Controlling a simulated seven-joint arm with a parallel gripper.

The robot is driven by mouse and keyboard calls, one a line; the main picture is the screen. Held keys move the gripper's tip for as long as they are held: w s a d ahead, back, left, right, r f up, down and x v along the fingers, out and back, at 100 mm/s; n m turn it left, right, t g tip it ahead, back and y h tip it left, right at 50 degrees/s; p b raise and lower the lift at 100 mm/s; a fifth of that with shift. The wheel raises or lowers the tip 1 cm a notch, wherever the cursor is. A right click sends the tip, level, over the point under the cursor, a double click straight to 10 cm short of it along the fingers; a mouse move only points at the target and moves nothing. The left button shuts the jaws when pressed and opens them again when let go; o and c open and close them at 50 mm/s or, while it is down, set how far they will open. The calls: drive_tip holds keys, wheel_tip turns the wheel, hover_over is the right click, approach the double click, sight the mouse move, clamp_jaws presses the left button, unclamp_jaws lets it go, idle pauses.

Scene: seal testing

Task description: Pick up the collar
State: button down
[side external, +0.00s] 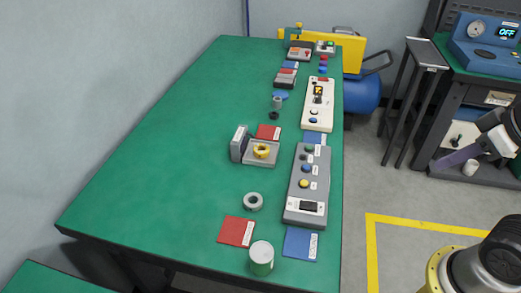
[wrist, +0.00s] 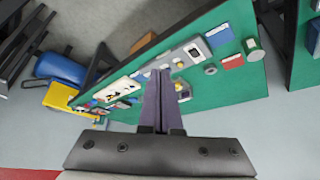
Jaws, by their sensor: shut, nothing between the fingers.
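A grey ring (side external: 253,201), which looks like the collar, lies flat on the green table near its front end, behind a red card. It also shows in the wrist view (wrist: 210,69), right of my fingertips. A yellow ring (side external: 261,151) sits on a grey block fixture, and a small dark ring (side external: 274,115) lies farther back. My gripper (side external: 440,164) is at the right edge of the side view, well away from the table. Its purple fingers (wrist: 158,73) are together and empty in the wrist view.
A grey button panel (side external: 308,185) and a white panel (side external: 318,103) line the table's right edge. A green-and-white can (side external: 261,258) stands near the front, between the red card (side external: 237,231) and blue card (side external: 300,243). The table's left half is clear.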

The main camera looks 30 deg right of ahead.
drive_tip(key=shift+c, duration=2.1)
unclamp_jaws()
drive_tip(key=w+r+n+t, duration=0.1)
drive_tip(key=w+r, duration=0.4)
drive_tip(key=r, duration=0.1)
drive_tip(key=w+a+r+n, duration=0.1)
drive_tip(key=w+r, duration=0.1)
drive_tip(key=w, duration=0.5)
drive_tip(key=w+a+r+n, duration=0.1)
drive_tip(key=w+r, duration=0.2)
drive_tip(key=w, duration=0.4)
drive_tip(key=n+g+y, duration=0.1)
drive_tip(key=n+g, duration=0.1)
drive_tip(key=g, duration=0.2)
hover_over(262, 145)
drive_tip(key=s, duration=0.3)
drive_tip(key=s+x, duration=0.2)
drive_tip(key=x, duration=0.7)
drive_tip(key=s+d+f+x, duration=0.1)
drive_tip(key=s+x, duration=0.1)
drive_tip(key=x, duration=0.8)
drive_tip(key=s+d+x, duration=0.1)
drive_tip(key=s+x, duration=0.1)
drive_tip(key=x, duration=0.7)
drive_tip(key=shift+a+f, duration=0.1)
drive_tip(key=shift+f, duration=0.6)
drive_tip(key=shift+x, duration=3.1)
